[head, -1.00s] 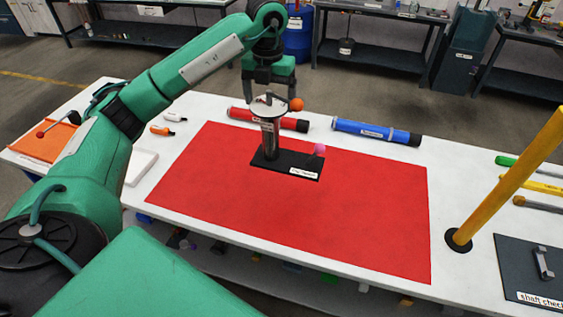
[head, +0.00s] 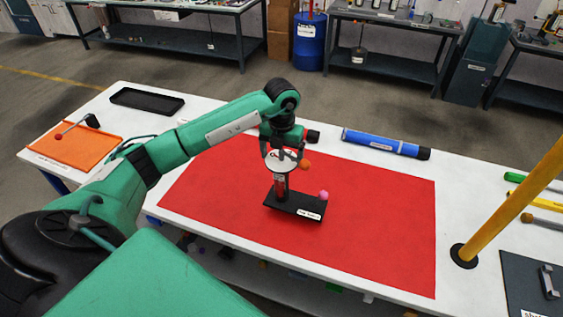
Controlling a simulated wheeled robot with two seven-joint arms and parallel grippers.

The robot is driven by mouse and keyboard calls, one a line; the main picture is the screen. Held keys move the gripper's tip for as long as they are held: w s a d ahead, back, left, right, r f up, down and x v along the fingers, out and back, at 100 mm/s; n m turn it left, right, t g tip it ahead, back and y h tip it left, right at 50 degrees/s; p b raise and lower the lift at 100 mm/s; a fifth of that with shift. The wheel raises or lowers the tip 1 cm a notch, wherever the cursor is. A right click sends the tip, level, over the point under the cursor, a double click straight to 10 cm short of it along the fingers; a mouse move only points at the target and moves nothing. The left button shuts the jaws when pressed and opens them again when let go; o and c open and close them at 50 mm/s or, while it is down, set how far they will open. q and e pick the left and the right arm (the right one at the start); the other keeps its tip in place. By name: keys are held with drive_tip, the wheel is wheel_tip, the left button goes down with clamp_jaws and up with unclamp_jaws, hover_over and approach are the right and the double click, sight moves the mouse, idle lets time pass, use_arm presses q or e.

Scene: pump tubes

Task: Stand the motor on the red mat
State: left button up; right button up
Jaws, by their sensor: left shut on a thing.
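The motor (head: 280,186) is a grey cylinder with a pale round top and a flat black foot with a white label and a pink ball. It is upright over the middle of the red mat (head: 370,225), foot downward. I cannot tell whether the foot touches the mat. My left gripper (head: 282,163) comes from above and is shut on the motor's top; an orange ball shows beside its fingers. My right gripper is not in view.
A blue tube (head: 385,143) lies behind the mat; a red tube is mostly hidden by my left arm. A yellow post (head: 510,187) stands at the right. An orange tray (head: 78,142) and a black tray (head: 147,101) are at the left. The mat's right half is clear.

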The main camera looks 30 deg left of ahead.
use_arm(q)
wheel_tip(320, 180, down, 3)
drive_tip(key=shift+f+p, duration=0.1)
drive_tip(key=shift+p, duration=0.45)
drive_tip(key=shift+f, duration=0.35)
drive_tip(key=shift+f, duration=0.1)
drive_tip(key=o, duration=1.8)
drive_tip(key=shift+o, duration=0.2)
